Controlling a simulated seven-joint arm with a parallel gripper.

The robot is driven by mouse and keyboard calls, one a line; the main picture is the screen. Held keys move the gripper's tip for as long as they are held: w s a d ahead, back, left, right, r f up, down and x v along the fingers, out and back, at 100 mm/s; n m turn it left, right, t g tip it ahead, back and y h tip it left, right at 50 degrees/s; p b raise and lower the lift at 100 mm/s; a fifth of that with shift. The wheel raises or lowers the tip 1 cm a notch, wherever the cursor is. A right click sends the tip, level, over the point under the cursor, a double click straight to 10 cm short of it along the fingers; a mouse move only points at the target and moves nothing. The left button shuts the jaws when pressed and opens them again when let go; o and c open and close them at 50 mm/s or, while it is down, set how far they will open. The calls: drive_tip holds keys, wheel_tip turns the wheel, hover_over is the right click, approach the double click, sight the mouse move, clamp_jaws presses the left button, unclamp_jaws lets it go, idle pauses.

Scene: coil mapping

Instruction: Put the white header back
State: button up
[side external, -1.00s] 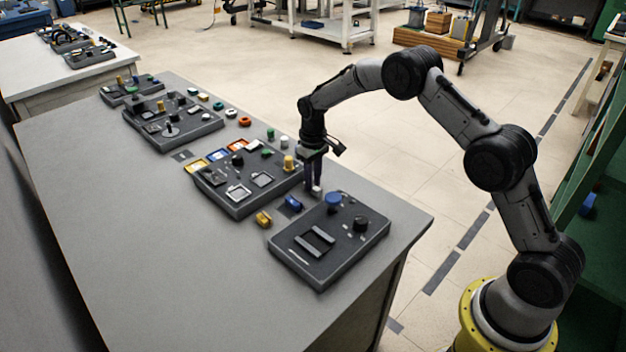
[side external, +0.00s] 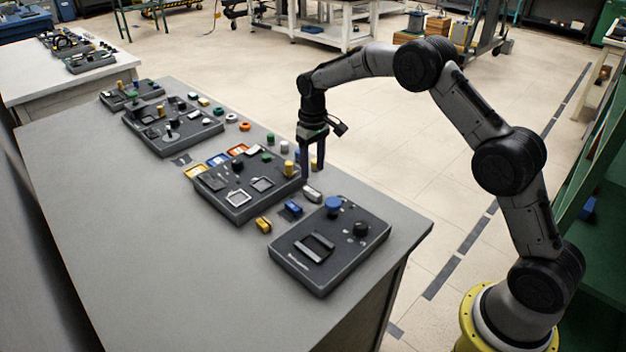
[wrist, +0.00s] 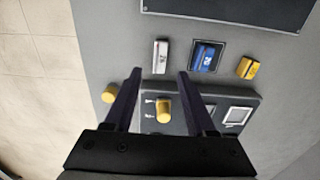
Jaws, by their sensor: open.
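The white header (side external: 313,194) lies on the grey table between two dark panels. It is first in a row with a blue header (side external: 292,208) and a yellow header (side external: 264,225). In the wrist view the white header (wrist: 161,57) is long and narrow, beside the blue header (wrist: 207,57) on its dark marked patch and the yellow header (wrist: 247,67). Whether a dark patch lies under the white header is hard to tell. My gripper (side external: 312,170) is above the table by the white header, fingers apart and empty. In the wrist view the header shows beyond the fingertips (wrist: 160,72).
A dark panel (side external: 325,270) with a blue knob (side external: 333,204) stands in front. Another panel (side external: 215,190) behind carries a yellow post (side external: 289,167) close to my fingers. A second yellow cylinder (wrist: 109,93) is near my left finger. The table's left front is clear.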

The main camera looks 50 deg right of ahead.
drive_tip(key=shift+r, duration=2.8)
drive_tip(key=s+a+r+t, duration=0.1)
drive_tip(key=s+a+r, duration=0.1)
drive_tip(key=s+r, duration=0.65)
drive_tip(key=s+a+r+t, duration=0.2)
drive_tip(key=s+r, duration=0.5)
drive_tip(key=s, duration=0.2)
drive_tip(key=s+a+f+t, duration=0.1)
drive_tip(key=s, duration=0.9)
drive_tip(key=s+f+t, duration=0.1)
drive_tip(key=s+f, duration=0.1)
drive_tip(key=s, duration=0.8)
drive_tip(key=shift+s+a+t, duration=0.3)
drive_tip(key=shift+s+a, duration=0.05)
drive_tip(key=shift+f, duration=0.1)
